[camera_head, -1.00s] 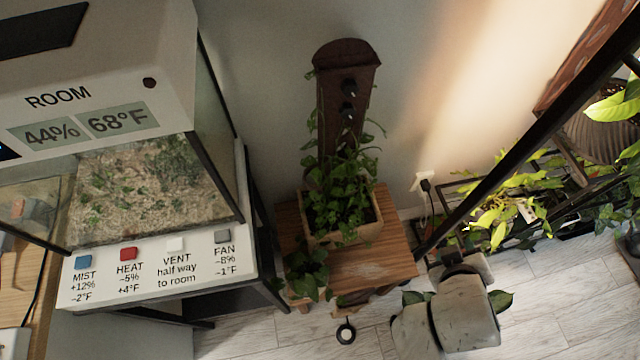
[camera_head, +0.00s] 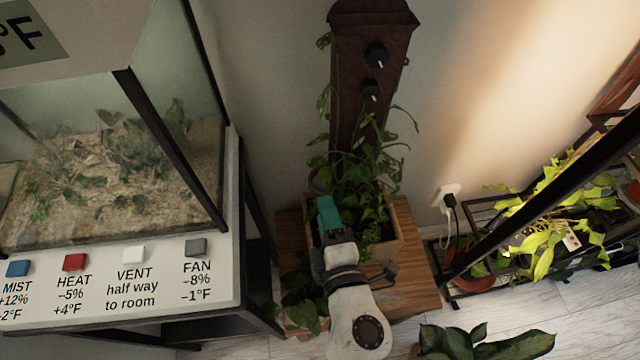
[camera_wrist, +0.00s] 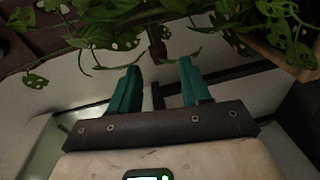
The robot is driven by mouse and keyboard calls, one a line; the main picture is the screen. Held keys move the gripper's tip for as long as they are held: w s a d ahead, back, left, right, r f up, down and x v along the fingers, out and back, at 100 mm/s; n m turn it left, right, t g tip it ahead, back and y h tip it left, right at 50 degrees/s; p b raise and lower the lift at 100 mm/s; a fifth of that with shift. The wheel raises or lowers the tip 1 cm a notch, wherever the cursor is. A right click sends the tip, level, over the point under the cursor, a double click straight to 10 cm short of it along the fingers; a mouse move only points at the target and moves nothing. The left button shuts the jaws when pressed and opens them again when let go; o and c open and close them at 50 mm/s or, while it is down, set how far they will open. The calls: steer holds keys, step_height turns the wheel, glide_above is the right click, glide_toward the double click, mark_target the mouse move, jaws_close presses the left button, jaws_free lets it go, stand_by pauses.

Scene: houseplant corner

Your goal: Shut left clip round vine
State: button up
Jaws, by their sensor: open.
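A vine (camera_head: 362,180) with green leaves grows from a wooden planter and climbs a dark brown board (camera_head: 352,60). Two black fittings, an upper one (camera_head: 376,55) and a lower one (camera_head: 371,92), stick out from the board; I cannot tell which is the left clip or whether either is open. My gripper (camera_head: 327,212), with teal fingers, is in front of the planter's left part, below both fittings. In the wrist view the fingers of my gripper (camera_wrist: 160,72) are apart with nothing held. Holed vine leaves (camera_wrist: 110,25) hang beyond them, with a small dark piece (camera_wrist: 157,48) between.
The planter (camera_head: 385,250) stands on a wooden stool (camera_head: 415,275). A glass terrarium (camera_head: 110,150) on a white stand with labelled buttons is at the left. A plant rack (camera_head: 490,285) and a wall outlet (camera_head: 447,194) are at the right.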

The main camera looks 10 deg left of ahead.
steer(key=x, duration=0.7)
steer(key=shift+w, duration=0.25)
steer(key=shift+f, duration=0.1)
jaws_close()
